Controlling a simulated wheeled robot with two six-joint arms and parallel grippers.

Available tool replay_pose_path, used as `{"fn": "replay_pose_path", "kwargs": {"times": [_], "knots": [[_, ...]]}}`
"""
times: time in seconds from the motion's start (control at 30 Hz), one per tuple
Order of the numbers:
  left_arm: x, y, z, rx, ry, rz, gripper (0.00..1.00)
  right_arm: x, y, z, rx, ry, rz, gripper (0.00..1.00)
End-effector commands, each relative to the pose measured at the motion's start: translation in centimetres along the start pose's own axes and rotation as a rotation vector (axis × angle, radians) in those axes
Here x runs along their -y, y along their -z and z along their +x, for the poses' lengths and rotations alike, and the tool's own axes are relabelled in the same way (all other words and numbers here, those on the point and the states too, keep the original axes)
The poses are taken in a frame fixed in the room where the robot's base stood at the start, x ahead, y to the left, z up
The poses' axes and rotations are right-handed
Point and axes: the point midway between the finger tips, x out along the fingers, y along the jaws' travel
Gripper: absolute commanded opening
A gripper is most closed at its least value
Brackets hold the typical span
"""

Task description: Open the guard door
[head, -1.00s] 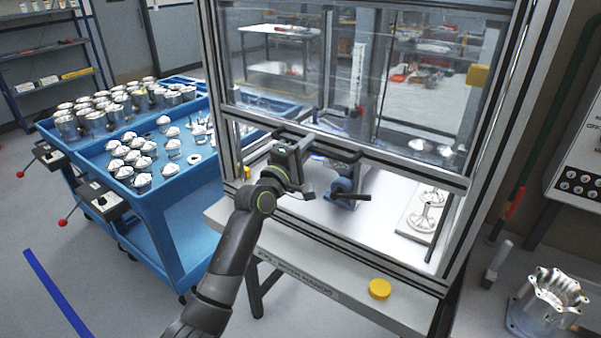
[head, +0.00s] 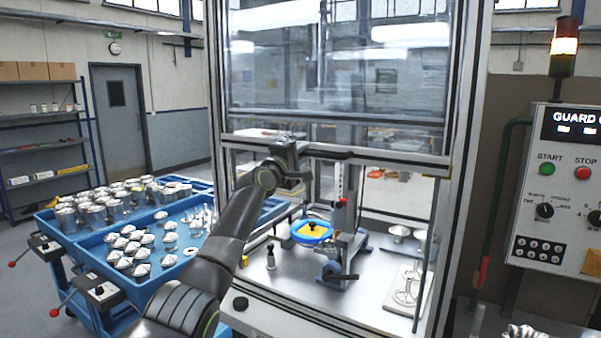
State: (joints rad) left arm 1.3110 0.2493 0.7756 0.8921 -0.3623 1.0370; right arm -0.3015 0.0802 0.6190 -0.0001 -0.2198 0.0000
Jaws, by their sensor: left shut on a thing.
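The guard door (head: 340,85) is a clear panel in a metal frame on the front of the machine enclosure. Its bottom rail (head: 385,158) is raised well above the machine bed, so the lower opening is clear. My left gripper (head: 292,160) is at the dark handle on this rail and is shut on it; the fingertips are partly hidden by the wrist. Inside, a fixture (head: 345,240) with a blue ring and yellow part (head: 312,230) stands on the bed. My right gripper is not in view.
Blue carts (head: 165,268) with several metal parts stand at left. A control panel (head: 565,190) with start and stop buttons and a lit signal tower (head: 564,47) is at right. A plate with metal parts (head: 405,287) lies inside the enclosure at right.

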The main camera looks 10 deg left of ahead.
Motion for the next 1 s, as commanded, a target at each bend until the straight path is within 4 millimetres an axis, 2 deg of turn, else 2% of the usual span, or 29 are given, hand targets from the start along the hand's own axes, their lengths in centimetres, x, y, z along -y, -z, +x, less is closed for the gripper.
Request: {"fn": "replay_pose_path", "kwargs": {"times": [0.03, 0.2, 0.67, 0.7, 0.8, 1.0], "knots": [[-1.2, 0.1, 0.3, 0.0, -0.004, 0.001, 0.0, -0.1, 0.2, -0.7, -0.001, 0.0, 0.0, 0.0], [-2.4, 0.1, 0.7, 0.0, -0.002, 0.002, 0.0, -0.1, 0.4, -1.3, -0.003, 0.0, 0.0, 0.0], [-2.7, 0.1, 0.8, 0.0, -0.001, 0.001, 0.0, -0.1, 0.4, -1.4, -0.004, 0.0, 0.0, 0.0], [-2.7, 0.1, 0.8, 0.0, -0.001, 0.001, 0.18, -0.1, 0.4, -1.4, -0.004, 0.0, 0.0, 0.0], [-2.7, 0.1, 0.8, 0.0, 0.0, 0.001, 0.31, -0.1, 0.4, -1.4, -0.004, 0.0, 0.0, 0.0], [-2.6, 0.1, 0.8, 0.0, 0.001, 0.001, 0.32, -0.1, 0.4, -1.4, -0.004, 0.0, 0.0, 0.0]]}}
